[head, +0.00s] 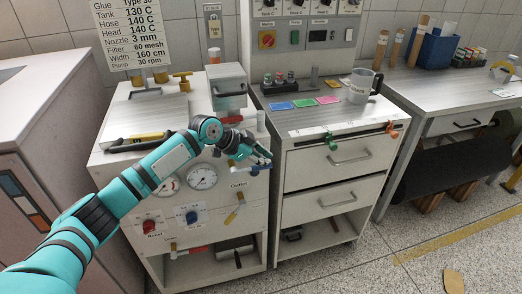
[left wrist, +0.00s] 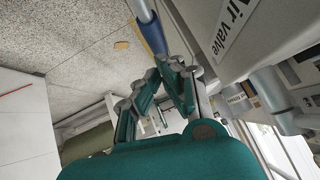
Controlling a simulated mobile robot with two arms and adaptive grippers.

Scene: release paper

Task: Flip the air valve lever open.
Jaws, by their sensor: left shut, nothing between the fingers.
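The air valve lever (left wrist: 152,36) has a blue grip and shows at the top of the left wrist view, beside a white panel with the "Air valve" label (left wrist: 236,25). In the head view the valve area on the cabinet front is largely hidden by my left gripper (head: 262,157). My left gripper, teal and grey, is shut and empty. In the left wrist view its fingertips (left wrist: 168,68) are close to the end of the blue grip. I cannot tell whether they touch it. My right gripper is not in view.
Open floor (head: 345,272) lies in front.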

